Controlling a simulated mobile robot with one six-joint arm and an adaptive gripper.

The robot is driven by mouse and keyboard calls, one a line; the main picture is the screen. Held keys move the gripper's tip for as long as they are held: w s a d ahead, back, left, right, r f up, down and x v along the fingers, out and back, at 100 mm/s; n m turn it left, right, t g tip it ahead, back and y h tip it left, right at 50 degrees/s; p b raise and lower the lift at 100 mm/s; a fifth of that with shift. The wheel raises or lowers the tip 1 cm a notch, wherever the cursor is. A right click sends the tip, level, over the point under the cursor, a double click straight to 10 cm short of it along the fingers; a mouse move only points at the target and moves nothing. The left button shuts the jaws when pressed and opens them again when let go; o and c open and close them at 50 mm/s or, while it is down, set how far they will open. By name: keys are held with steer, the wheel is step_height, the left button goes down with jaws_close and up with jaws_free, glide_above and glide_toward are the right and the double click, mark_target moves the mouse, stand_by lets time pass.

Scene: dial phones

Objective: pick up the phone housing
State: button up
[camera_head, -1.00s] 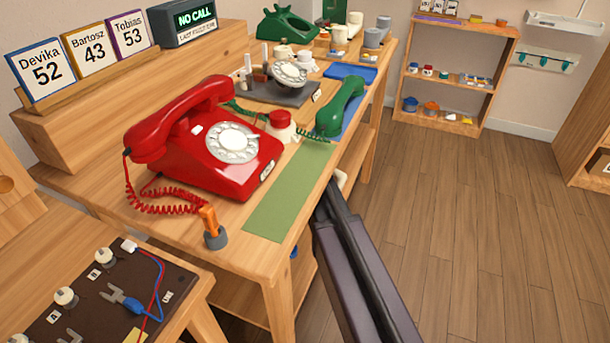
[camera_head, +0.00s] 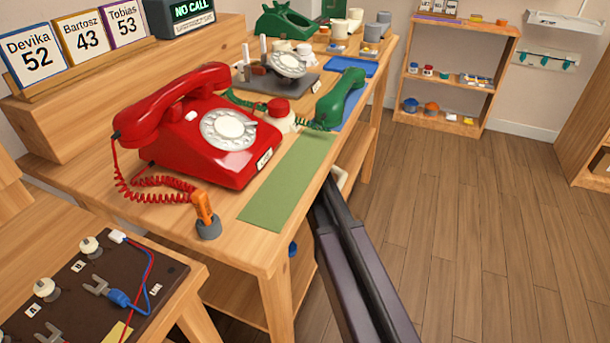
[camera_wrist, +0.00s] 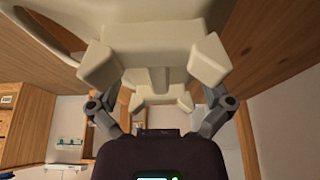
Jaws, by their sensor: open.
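A large pale cream piece (camera_wrist: 150,20) with a curved edge fills the top of the wrist view; it may be a phone housing, but I cannot tell for sure. My gripper (camera_wrist: 153,68) has its two pale fingertips spread apart, just in front of or touching this piece; the contact is unclear. In the head view a small cream part (camera_head: 340,178) shows at the end of my arm, beside the bench's right edge; my fingers cannot be made out there. A green phone body (camera_head: 286,22) without its handset stands at the back of the bench.
A red dial phone (camera_head: 205,135), an orange-handled tool (camera_head: 206,215), a green mat (camera_head: 288,182) and a green handset (camera_head: 341,98) lie on the wooden bench. A board with wires (camera_head: 85,290) is at lower left. The floor (camera_head: 480,230) at right is clear.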

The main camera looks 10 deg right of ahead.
steer(key=shift+w+d+f, duration=0.1)
steer(key=shift+f, duration=0.2)
stand_by(0.4)
steer(key=shift+r, duration=0.15)
steer(key=c, duration=1.1)
